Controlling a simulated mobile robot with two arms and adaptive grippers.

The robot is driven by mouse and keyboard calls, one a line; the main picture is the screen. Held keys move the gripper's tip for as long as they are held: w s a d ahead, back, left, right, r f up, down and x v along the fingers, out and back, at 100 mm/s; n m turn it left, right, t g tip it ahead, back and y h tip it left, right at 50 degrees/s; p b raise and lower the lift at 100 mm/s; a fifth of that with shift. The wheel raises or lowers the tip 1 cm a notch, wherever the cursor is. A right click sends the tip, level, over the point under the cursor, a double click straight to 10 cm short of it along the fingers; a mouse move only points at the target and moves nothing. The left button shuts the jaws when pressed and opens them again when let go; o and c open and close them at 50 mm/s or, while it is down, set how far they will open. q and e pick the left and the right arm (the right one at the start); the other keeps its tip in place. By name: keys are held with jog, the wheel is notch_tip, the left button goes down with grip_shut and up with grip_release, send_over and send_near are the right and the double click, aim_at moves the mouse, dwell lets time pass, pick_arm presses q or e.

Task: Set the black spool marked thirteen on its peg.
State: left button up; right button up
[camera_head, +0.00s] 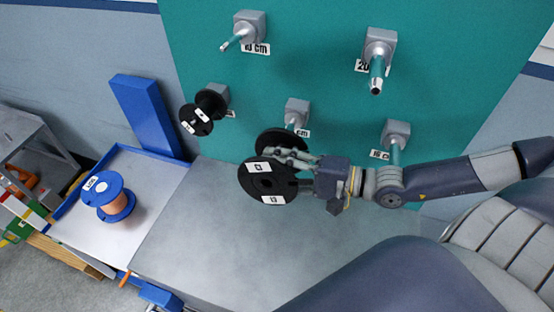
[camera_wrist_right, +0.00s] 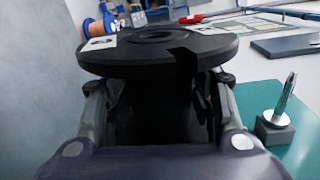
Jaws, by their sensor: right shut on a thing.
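A black spool (camera_head: 267,182) with two wide flanges is held in my right gripper (camera_head: 293,168). Its front flange carries white labels too small to read surely. In the right wrist view the spool (camera_wrist_right: 155,55) fills the space ahead, with my right gripper's (camera_wrist_right: 160,108) fingers on both sides below the flange. Grey-based pegs stick out of the teal panel. The middle peg (camera_head: 297,112), with a partly hidden "cm" label, is just above the spool's rear flange. The lower right peg (camera_head: 396,140) is labelled 16 cm. My left gripper is out of view.
A smaller black spool (camera_head: 197,119) sits on the left peg. Upper pegs (camera_head: 240,33) and (camera_head: 378,60) are bare. A blue spool with copper winding (camera_head: 109,195) stands on a blue-rimmed tray (camera_head: 75,237) at left. The grey surface below the panel is clear.

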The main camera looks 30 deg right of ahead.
aim_at(259, 175)
jog(key=shift+s+a+r+p, duration=0.15)
jog(key=shift+s+a+p, duration=0.3)
jog(key=shift+a+p, duration=0.05)
jog(key=shift+s+a+r+p, duration=0.15)
jog(key=shift+s+a+p, duration=0.25)
jog(key=shift+a+p, duration=0.1)
jog(key=shift+s+a+p, duration=0.35)
jog(key=shift+s+a, duration=0.05)
jog(key=shift+a, duration=0.1)
jog(key=shift+w+a+b, duration=0.25)
jog(key=shift+a+b, duration=0.15)
jog(key=shift+a, duration=0.2)
jog(key=w+m+t+h+b, duration=0.2)
jog(key=b, duration=0.3)
jog(key=shift+w+d+m+h, duration=0.1)
jog(key=shift+m+h, duration=0.2)
jog(key=shift+h, duration=0.1)
jog(key=shift+s+d+f+h+b, duration=0.3)
jog(key=shift+d+f+b, duration=0.1)
jog(key=shift+d, duration=0.25)
